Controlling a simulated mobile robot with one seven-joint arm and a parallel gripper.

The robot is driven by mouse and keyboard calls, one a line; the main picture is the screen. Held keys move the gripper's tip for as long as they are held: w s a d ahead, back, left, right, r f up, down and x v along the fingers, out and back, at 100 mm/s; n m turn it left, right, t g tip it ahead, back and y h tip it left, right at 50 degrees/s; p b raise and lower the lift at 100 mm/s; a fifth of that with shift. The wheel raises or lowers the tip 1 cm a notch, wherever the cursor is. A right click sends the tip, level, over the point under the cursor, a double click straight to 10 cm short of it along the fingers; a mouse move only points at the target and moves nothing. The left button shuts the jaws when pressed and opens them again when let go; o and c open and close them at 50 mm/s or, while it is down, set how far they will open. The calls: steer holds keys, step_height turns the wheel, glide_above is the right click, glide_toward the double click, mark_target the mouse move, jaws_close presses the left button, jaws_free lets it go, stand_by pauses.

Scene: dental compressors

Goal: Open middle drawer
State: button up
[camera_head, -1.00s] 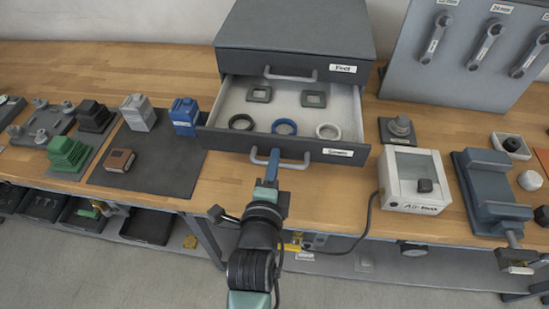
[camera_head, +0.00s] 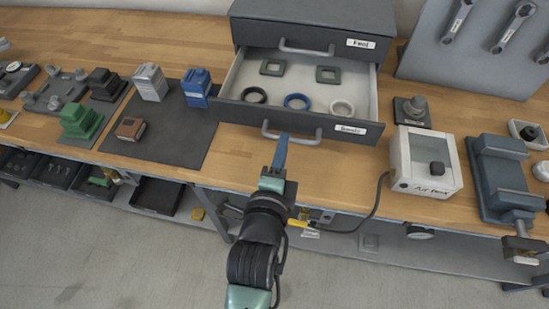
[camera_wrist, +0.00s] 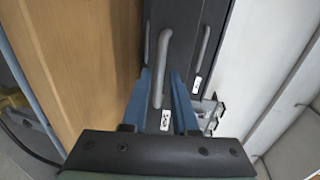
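A dark grey drawer cabinet (camera_head: 312,14) stands on the bench. The drawer below the one labelled "Final" is pulled out, showing its pale inside; I cannot tell whether the task calls it the middle one. Its front (camera_head: 232,108) has a grey bar handle (camera_head: 312,141) and a white label that I cannot read surely. My gripper (camera_head: 283,138) is at this handle, in front of the drawer. In the wrist view, the blue fingers of my gripper (camera_wrist: 161,78) stand apart on either side of the handle (camera_wrist: 157,90), with gaps visible.
The drawer holds three rings (camera_head: 297,102) and two square frames (camera_head: 272,67). The "Final" drawer (camera_head: 255,36) above is shut. A white box (camera_head: 426,162) stands close at right. A dark mat (camera_head: 180,145) with small parts lies at left.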

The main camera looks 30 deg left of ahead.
steer(key=v, duration=0.9)
steer(key=shift+s+b, duration=0.2)
steer(key=shift+b, duration=0.15)
steer(key=shift+r, duration=0.15)
steer(key=w+d+r+n+t+h+p, duration=0.1)
steer(key=w+d+r+n+t+p, duration=0.25)
steer(key=r, duration=0.95)
steer(key=w+d+r+n+t+b, duration=0.15)
steer(key=w+r+n+t, duration=0.35)
steer(key=r, duration=0.8)
steer(key=s+d+r+n+t+h+p, duration=0.1)
steer(key=d+r+n, duration=0.1)
steer(key=r, duration=0.7)
steer(key=s+d+r+n+t+h+p, duration=0.1)
steer(key=s+d+r+n, duration=0.1)
steer(key=r, duration=0.7)
steer(key=s+d+r+n+t+h+p, duration=0.1)
steer(key=d+r+n+t, duration=0.1)
steer(key=r, duration=0.7)
steer(key=shift+s+d+r, duration=0.35)
steer(key=shift+d+r, duration=0.05)
steer(key=shift+d, duration=0.35)
